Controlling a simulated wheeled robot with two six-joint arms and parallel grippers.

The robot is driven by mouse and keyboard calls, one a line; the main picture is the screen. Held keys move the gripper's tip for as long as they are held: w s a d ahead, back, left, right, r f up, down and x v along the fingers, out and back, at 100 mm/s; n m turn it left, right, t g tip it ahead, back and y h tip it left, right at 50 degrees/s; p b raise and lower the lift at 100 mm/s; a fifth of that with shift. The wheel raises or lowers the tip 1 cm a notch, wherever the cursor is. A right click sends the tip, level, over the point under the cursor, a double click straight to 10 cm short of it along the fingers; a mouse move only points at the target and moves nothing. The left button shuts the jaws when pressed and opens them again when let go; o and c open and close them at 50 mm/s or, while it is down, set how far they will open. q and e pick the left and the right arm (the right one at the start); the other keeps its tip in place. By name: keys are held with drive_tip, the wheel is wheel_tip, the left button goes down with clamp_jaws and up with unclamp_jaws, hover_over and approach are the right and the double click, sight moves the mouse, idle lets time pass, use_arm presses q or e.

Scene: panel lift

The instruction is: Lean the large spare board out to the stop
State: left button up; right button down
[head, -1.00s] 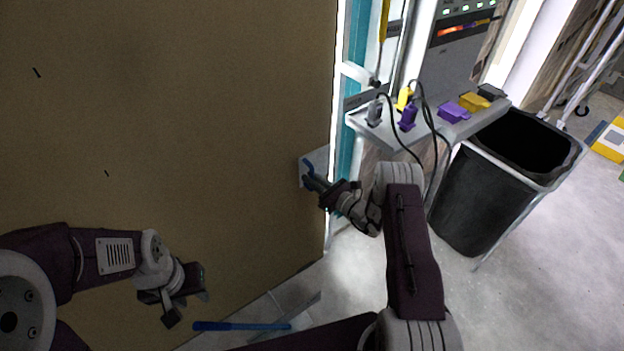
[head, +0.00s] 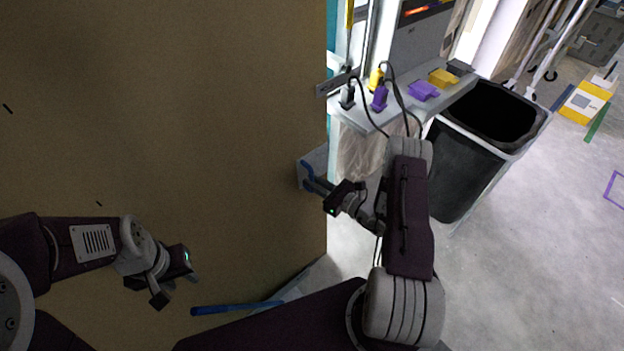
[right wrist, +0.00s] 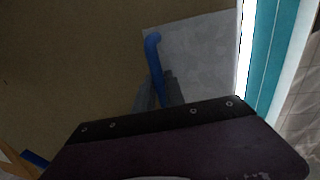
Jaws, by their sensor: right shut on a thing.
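The large brown board (head: 170,120) fills the left half of the head view. A blue handle (head: 306,173) on a grey plate (head: 315,160) sits at its right edge. My right gripper (head: 316,186) is shut on this handle; the right wrist view also shows the handle (right wrist: 152,48) between the fingers. My left gripper (head: 172,284) is in front of the board's lower left part, empty, with its fingers apart. I cannot tell whether it touches the board. The board's top edge and any stop are out of view.
A blue bar (head: 236,308) lies low along the board's foot. Right of the board stand a small grey table (head: 352,116) with cables and coloured blocks, and a black bin (head: 468,165). A teal post (right wrist: 278,60) stands just beyond the board's edge.

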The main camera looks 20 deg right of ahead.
drive_tip(key=c, duration=1.6)
unclamp_jaws()
drive_tip(key=shift+w+r, duration=0.15)
drive_tip(key=shift+r, duration=0.2)
drive_tip(key=shift+o, duration=1)
drive_tip(key=shift+a+f, duration=0.1)
drive_tip(key=shift+a, duration=0.05)
drive_tip(key=v, duration=0.9)
